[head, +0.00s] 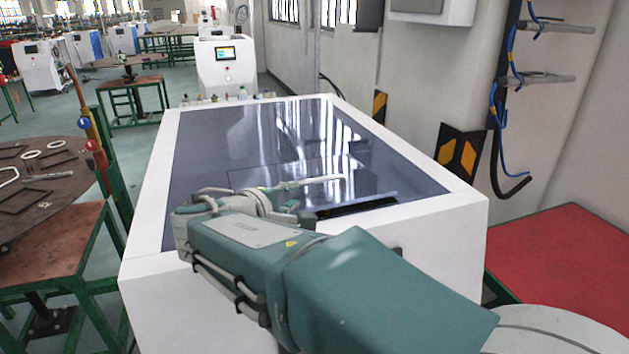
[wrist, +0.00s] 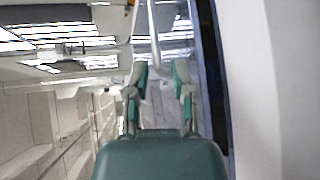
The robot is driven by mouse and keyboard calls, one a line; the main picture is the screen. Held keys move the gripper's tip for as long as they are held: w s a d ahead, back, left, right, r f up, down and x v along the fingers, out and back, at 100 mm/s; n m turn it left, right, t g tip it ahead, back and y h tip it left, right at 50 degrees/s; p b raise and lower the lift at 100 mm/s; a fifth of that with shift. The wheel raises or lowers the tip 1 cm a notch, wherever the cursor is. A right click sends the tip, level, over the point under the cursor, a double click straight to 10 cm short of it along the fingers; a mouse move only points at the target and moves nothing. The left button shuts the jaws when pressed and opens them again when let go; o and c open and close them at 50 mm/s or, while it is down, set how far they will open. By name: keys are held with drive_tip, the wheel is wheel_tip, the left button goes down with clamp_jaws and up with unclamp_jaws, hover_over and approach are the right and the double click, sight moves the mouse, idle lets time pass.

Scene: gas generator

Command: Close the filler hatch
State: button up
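The filler hatch (head: 262,176) appears as a glossy dark panel in the top of a white cabinet, its outline faint among reflections. A dark gap (head: 355,207) shows along its near right side; how far the hatch stands open is hard to tell. A slim pale bar (head: 318,181), probably its handle, lies over the panel. In the wrist view, a bar (wrist: 153,30) runs ahead of the fingertips. My gripper (wrist: 161,76) has its two fingers apart, with nothing clearly between them. In the head view my arm partly hides the gripper, which is low over the top's near part.
The white cabinet (head: 455,215) has a raised pale rim around its dark top. A red-topped table (head: 565,265) stands at the right, and a round table (head: 60,195) with loose parts at the left. Small bottles (head: 242,93) stand beyond the far edge.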

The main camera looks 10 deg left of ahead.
sight(313, 182)
drive_tip(key=shift+s+a+n+t, duration=0.1)
drive_tip(key=shift+a+n+t, duration=0.2)
drive_tip(key=shift+a+n, duration=0.1)
drive_tip(key=x, duration=1.1)
drive_tip(key=shift+r, duration=0.1)
clamp_jaws()
